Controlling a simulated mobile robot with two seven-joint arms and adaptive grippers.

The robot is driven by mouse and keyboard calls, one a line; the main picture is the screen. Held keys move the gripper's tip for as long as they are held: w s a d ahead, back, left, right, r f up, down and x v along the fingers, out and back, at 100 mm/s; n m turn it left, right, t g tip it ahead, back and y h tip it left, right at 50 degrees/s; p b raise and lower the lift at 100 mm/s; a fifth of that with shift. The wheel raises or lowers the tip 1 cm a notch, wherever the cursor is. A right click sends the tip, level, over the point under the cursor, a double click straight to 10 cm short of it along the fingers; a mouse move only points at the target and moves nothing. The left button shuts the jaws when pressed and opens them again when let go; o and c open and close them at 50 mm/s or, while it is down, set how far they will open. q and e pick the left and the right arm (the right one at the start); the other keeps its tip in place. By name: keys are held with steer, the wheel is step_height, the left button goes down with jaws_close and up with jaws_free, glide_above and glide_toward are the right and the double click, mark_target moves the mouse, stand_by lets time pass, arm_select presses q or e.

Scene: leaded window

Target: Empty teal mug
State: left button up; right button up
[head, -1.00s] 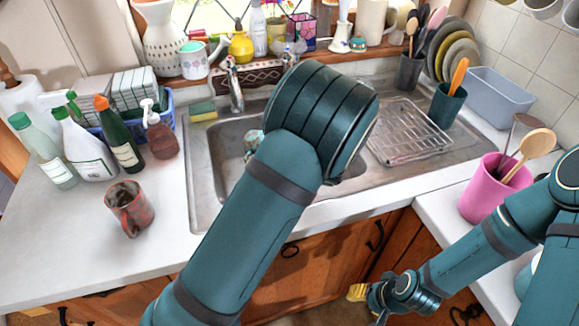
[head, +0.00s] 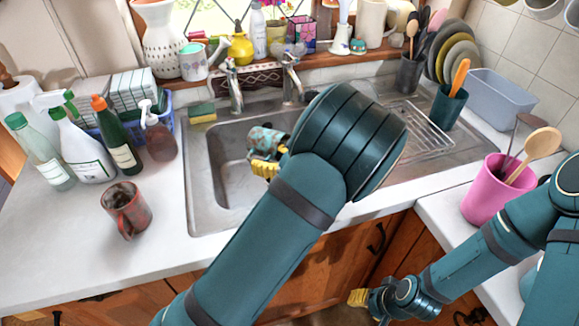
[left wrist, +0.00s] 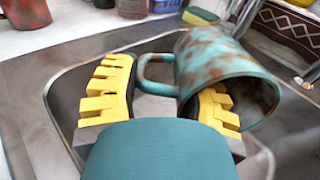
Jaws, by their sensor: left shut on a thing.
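The teal mug (head: 266,137), mottled with rust-brown patches, is over the left sink basin (head: 215,165). It is tipped well over on its side. In the left wrist view the teal mug (left wrist: 225,65) has its mouth turned to the lower right and its handle between the yellow fingers. My left gripper (head: 265,167) is shut on the mug; it also shows in the left wrist view (left wrist: 160,90). The mug's inside is mostly hidden, and I see no liquid pouring. My right gripper (head: 358,297) is low in front of the cabinets, its jaws unclear.
A red-brown mug (head: 126,208) stands on the left counter near several bottles (head: 118,140). Taps (head: 234,85) rise behind the basin. A wire rack (head: 425,130) lies on the drainer at right. A pink utensil pot (head: 488,190) stands on the right counter.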

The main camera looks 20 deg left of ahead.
arm_select(q)
steer(key=shift+d+r+t+y+p, duration=0.15)
steer(key=shift+d+r+y+p, duration=0.2)
steer(key=shift+r+y, duration=0.3)
steer(key=shift+d+r+t+y+p, duration=0.15)
steer(key=shift+r+y+p, duration=0.25)
steer(key=shift+r+y, duration=0.2)
stand_by(0.4)
